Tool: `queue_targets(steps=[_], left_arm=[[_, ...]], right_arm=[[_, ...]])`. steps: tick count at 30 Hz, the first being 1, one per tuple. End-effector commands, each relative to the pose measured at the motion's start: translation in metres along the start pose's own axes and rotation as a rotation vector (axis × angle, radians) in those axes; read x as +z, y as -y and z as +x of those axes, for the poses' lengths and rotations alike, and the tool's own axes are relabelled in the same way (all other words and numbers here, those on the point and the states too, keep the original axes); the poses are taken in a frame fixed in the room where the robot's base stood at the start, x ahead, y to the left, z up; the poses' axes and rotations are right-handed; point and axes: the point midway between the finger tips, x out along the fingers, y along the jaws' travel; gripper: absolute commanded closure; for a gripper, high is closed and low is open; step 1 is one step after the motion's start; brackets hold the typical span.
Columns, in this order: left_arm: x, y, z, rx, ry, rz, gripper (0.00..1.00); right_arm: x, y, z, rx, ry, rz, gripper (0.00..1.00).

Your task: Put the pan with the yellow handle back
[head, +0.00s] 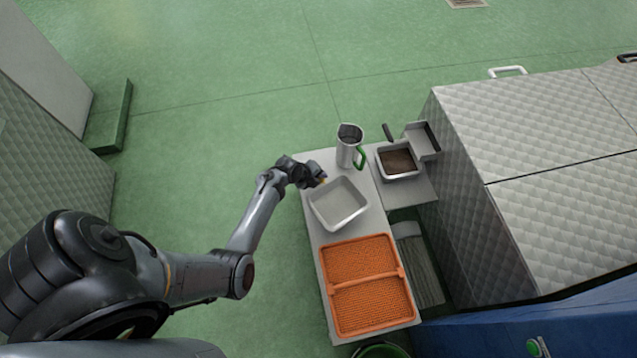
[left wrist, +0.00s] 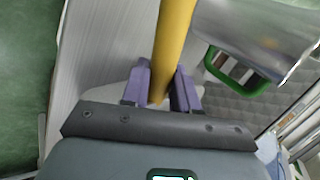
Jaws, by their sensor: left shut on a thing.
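A pale, shallow rectangular pan (head: 338,222) is at the far half of the narrow white table, level or nearly so. I cannot tell whether it rests on the top or hangs just above it. A bit of yellow shows at its far left corner, by my left gripper (head: 320,177). In the left wrist view the purple fingers of my left gripper (left wrist: 163,88) are shut on the yellow handle (left wrist: 173,45). The pan's body is not clear in that view. My right gripper is not in view.
A metal jug (head: 347,146) with a green handle stands just beyond the pan. An orange ribbed tray (head: 362,284) fills the table's near end. To the right are a dark-filled pan (head: 398,161) and quilted grey cabinets (head: 540,130). Green floor lies open on the left.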

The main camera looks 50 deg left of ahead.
Motion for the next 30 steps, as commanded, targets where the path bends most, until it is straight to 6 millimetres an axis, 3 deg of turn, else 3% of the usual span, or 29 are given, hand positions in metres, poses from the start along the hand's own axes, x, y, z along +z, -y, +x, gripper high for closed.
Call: queue_targets(steps=[1, 6, 19, 20, 24, 30], left_arm=[[-0.001, -0.006, 0.010, -0.001, -0.001, -0.004, 1.00], [-0.001, -0.016, 0.024, -0.001, -0.001, -0.003, 1.00], [0.000, -0.018, 0.027, 0.000, 0.001, 0.000, 1.00], [0.000, -0.019, 0.027, 0.001, 0.001, 0.000, 0.70], [0.000, -0.019, 0.026, 0.001, 0.000, -0.001, 0.48], [0.000, -0.018, 0.026, 0.001, 0.000, -0.001, 0.45]], right_arm=[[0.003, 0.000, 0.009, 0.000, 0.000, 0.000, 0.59], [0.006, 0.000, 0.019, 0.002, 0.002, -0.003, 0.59], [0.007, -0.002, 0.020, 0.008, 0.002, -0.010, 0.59], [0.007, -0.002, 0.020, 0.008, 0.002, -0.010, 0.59], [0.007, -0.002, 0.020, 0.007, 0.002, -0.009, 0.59], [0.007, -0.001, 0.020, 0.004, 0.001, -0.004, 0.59]])
